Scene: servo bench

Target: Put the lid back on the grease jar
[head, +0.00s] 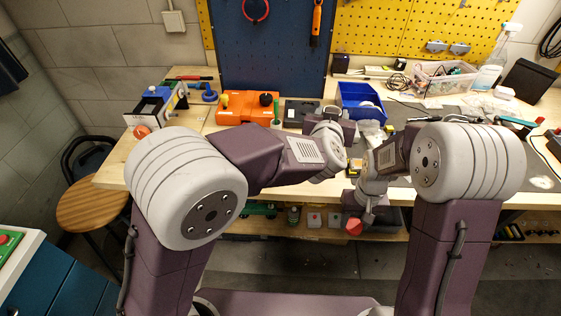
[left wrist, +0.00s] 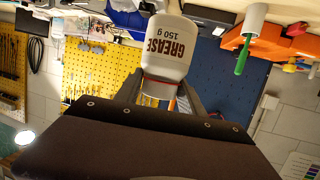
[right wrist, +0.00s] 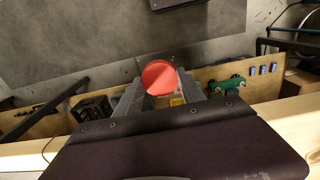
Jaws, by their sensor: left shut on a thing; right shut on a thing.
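The white grease jar (left wrist: 165,52) shows in the left wrist view, its label turned upside down in that inverted picture. My left gripper (left wrist: 160,90) is shut on it, with one finger on each side. In the head view my left wrist and forearm largely hide this gripper, and I cannot make out the jar there. The round red lid (right wrist: 160,77) is between the fingers of my right gripper (right wrist: 158,88), which is shut on it. In the head view the lid (head: 353,227) is in front of the bench edge, low at the tip of my right gripper (head: 362,214). Lid and jar are apart.
The bench top (head: 150,165) carries an orange case (head: 246,108), a blue bin (head: 360,98) and a clear tub (head: 442,82) towards the back. A lower shelf (head: 270,226) holds several small items. A stool (head: 92,204) stands at the left. The floor before the bench is clear.

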